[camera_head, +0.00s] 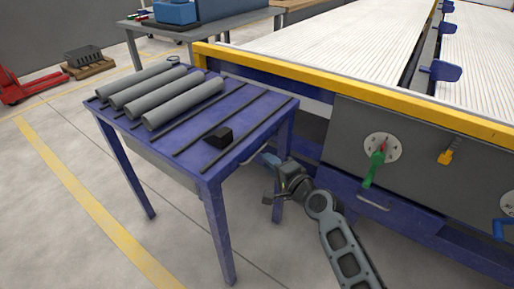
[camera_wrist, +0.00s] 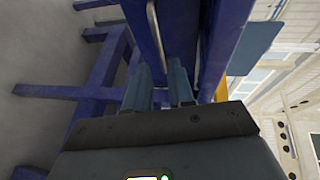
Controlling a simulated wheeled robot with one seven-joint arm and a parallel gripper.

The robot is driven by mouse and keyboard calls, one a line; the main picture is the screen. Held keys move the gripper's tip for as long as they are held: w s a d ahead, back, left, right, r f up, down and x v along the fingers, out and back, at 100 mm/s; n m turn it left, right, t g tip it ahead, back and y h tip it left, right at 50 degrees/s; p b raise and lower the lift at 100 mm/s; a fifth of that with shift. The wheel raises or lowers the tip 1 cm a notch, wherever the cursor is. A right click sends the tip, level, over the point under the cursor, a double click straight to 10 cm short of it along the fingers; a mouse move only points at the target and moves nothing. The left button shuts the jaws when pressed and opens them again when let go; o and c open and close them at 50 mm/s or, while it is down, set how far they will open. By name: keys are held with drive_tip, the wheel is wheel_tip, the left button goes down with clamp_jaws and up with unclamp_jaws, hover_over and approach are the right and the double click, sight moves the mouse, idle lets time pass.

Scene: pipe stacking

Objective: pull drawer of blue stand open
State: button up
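The blue stand (camera_head: 212,180) is a table with blue legs and several grey pipes (camera_head: 183,103) on top. My gripper (camera_head: 267,158) is beside its right side, in the gap by the long machine. In the wrist view my gripper (camera_wrist: 163,88) has its two blue-grey fingers apart. A curved metal handle (camera_wrist: 154,28) on a blue face lies just beyond the fingertips, in line with the gap between them. I cannot tell whether the fingers touch it. The drawer front is mostly hidden in the head view, and I see no opening at it.
The long machine has a yellow rail (camera_head: 370,89), a grey panel and another handle (camera_head: 374,203) on its blue lower part. Its blue frame stands close to my gripper. A small black block (camera_head: 219,137) lies on the stand.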

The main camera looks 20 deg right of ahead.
sight(257, 152)
drive_tip(key=shift+b+x, duration=0.7)
drive_tip(key=shift+x, duration=3.25)
drive_tip(key=shift+r, duration=0.15)
drive_tip(key=shift+c, duration=0.4)
clamp_jaws()
